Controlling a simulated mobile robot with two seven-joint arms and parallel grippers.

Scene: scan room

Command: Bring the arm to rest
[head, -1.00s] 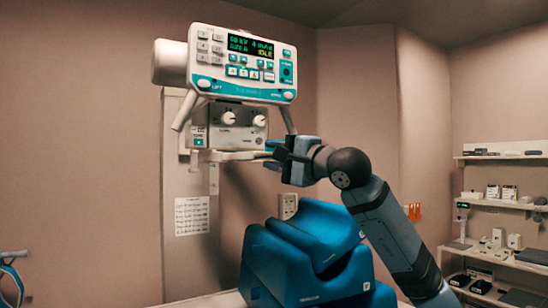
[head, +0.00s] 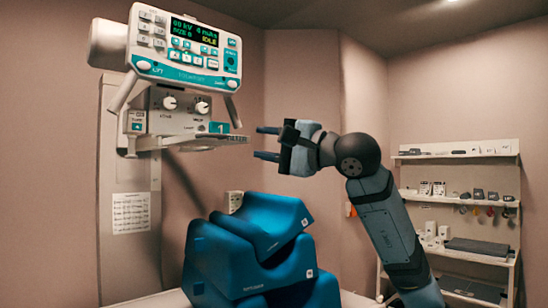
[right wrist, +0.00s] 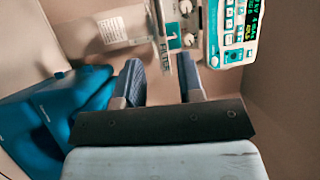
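My right gripper (head: 265,143) is open and empty, its two fingers pointing left toward the X-ray tube head (head: 182,105). A clear gap lies between the fingertips and the teal end marked 1 of a filter plate (head: 219,128), which sits at the tube head's lower rail. In the right wrist view the two fingers (right wrist: 162,82) are apart, with the filter plate (right wrist: 166,50) beyond them. My right arm is raised and bent at the elbow. My left gripper is in neither view.
The control panel (head: 185,48) reads IDLE. Blue positioning cushions (head: 250,250) are stacked below the gripper, on a pale table. A shelf unit (head: 456,223) with several small items stands at the right wall. The air above the cushions is open.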

